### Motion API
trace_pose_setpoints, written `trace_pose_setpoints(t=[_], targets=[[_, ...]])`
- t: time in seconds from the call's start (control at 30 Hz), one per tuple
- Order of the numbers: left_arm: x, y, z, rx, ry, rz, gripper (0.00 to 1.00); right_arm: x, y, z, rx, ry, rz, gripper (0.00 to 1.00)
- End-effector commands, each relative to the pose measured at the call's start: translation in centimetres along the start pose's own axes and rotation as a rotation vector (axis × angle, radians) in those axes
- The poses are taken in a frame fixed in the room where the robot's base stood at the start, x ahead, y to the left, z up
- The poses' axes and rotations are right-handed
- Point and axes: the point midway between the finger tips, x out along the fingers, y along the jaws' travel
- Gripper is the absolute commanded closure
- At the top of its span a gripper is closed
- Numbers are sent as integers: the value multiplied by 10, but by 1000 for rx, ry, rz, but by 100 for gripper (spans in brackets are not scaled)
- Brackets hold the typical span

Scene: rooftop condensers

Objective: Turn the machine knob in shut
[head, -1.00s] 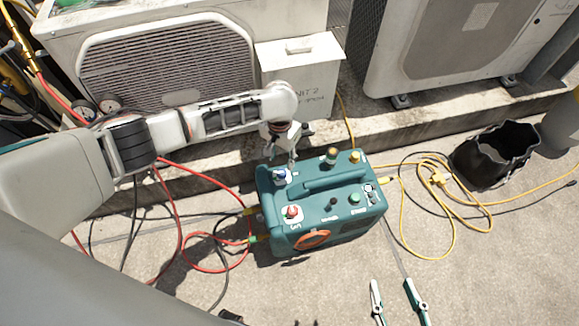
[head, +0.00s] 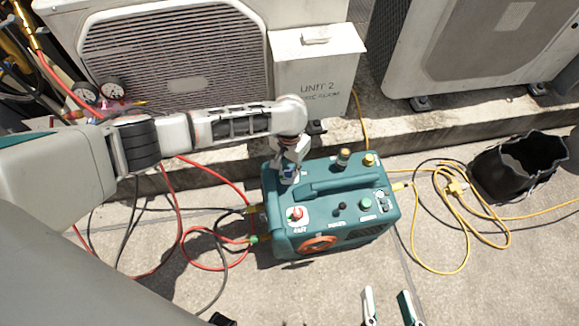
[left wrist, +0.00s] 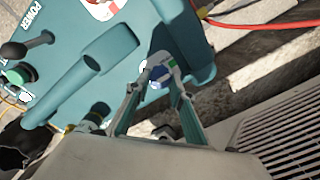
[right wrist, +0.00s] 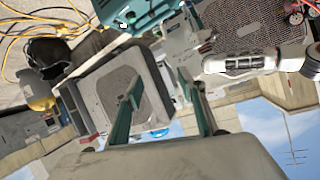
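The teal machine (head: 330,235) stands on the concrete. A small blue knob (head: 288,174) sits at its back left corner, mostly covered by my left gripper (head: 287,168) in the head view. In the left wrist view the blue knob (left wrist: 161,72), with green and white marks, lies between the two fingertips of my left gripper (left wrist: 160,78). The fingers are drawn in close on both sides of it and appear to touch it. My right gripper (head: 388,292) is open and empty at the bottom of the head view, in front of the machine.
Red hoses (head: 190,262) lie left, a yellow cable (head: 465,225) and black bucket (head: 515,168) right. A grey box (head: 318,75) stands behind.

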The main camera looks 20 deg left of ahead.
Motion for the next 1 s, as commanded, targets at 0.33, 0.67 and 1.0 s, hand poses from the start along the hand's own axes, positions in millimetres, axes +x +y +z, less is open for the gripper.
trace_pose_setpoints(t=[0.33,0.67,1.0], targets=[[-2,0,0,26,1,0,99,-2,4,-7,-51,1,4,60],[-8,2,-2,194,4,1,99,-7,29,-22,-207,-13,47,60],[1,2,3,490,-6,4,99,-16,43,18,-252,-111,64,60]])
